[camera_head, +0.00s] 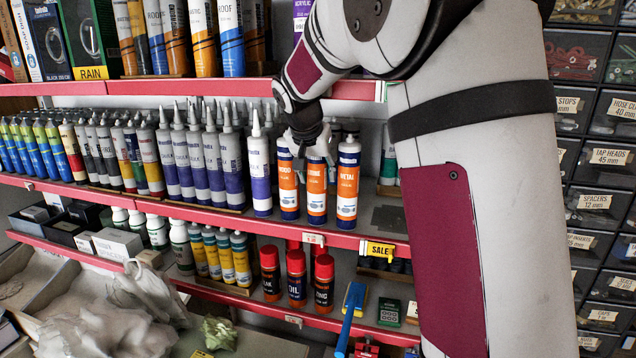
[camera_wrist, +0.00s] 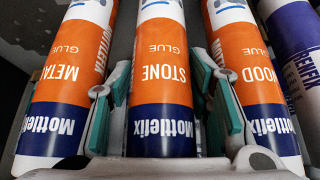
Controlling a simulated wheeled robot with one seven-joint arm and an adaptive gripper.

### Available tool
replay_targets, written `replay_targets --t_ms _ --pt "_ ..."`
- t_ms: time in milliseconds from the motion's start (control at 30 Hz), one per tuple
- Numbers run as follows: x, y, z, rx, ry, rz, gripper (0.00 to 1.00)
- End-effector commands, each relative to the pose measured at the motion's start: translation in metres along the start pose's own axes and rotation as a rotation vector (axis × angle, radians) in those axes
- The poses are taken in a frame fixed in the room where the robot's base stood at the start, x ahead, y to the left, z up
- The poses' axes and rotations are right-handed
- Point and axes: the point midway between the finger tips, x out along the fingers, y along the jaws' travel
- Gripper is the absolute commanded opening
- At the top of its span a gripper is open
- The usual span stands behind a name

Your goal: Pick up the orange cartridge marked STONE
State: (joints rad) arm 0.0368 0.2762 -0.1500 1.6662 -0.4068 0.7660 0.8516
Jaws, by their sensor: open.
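The orange cartridge marked STONE (camera_head: 316,196) stands upright on the middle red-edged shelf, between the cartridges marked WOOD (camera_head: 288,185) and METAL (camera_head: 348,185). In the wrist view the STONE cartridge (camera_wrist: 163,80) fills the middle, its lettering readable above a blue Mottlefix band. My gripper (camera_head: 316,162) is open at its upper part, with one finger on each side. In the wrist view the fingers of my gripper (camera_wrist: 162,90) sit in the gaps beside STONE, close to METAL (camera_wrist: 70,75) and WOOD (camera_wrist: 247,75). Whether the pads touch any cartridge is unclear. The gripper hides the STONE cartridge's top in the head view.
A purple-and-white cartridge (camera_head: 260,170) stands left of WOOD, with rows of others further left. Right of METAL lies a bare patch of shelf (camera_head: 388,216). The upper shelf edge (camera_head: 230,88) runs above, and drawers (camera_head: 600,200) stand at right.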

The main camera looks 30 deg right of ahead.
Motion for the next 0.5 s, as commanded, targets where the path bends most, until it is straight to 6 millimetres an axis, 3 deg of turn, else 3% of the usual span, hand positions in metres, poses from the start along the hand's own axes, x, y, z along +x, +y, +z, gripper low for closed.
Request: replay_targets --t_ms 200,267,400,500 --pt "0.0010 -0.0004 0.0001 -0.001 0.000 -0.001 0.46" --pt "0.0009 -0.0004 0.0001 -0.001 0.000 -0.001 0.35" --pt "0.0008 -0.0003 0.0001 -0.001 0.000 -0.001 0.03" --pt "0.0000 -0.0004 -0.0007 0.000 0.002 -0.002 0.00"
